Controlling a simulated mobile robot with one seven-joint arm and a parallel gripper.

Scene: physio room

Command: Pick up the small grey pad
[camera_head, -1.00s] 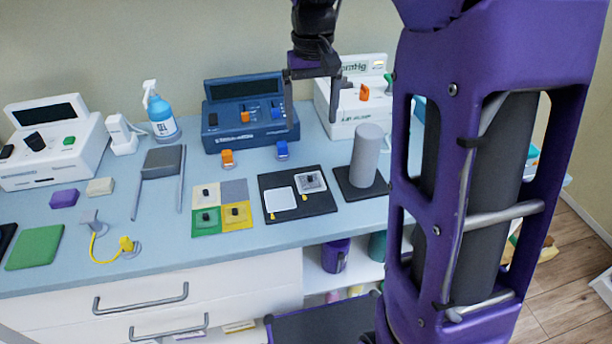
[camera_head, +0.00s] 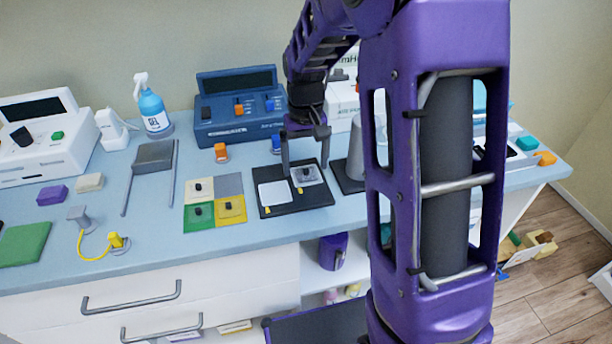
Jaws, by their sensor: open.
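The small grey pad (camera_head: 310,177), with a dark knob on top, lies on the right part of a black tray (camera_head: 290,208). A white pad or plate (camera_head: 273,195) with a small yellow tab lies beside it on the left. My gripper (camera_head: 304,168) points down with its jaws apart and empty, at the grey pad. Its fingers appear on either side of the knob in this view, but the exact height above the pad cannot be told.
A four-colour board (camera_head: 215,187) lies left of the tray; its grey square is bare and the others carry knobbed pads. A grey cylinder (camera_head: 355,155) stands close on the right, partly hidden by my arm. A blue device (camera_head: 238,115) stands behind.

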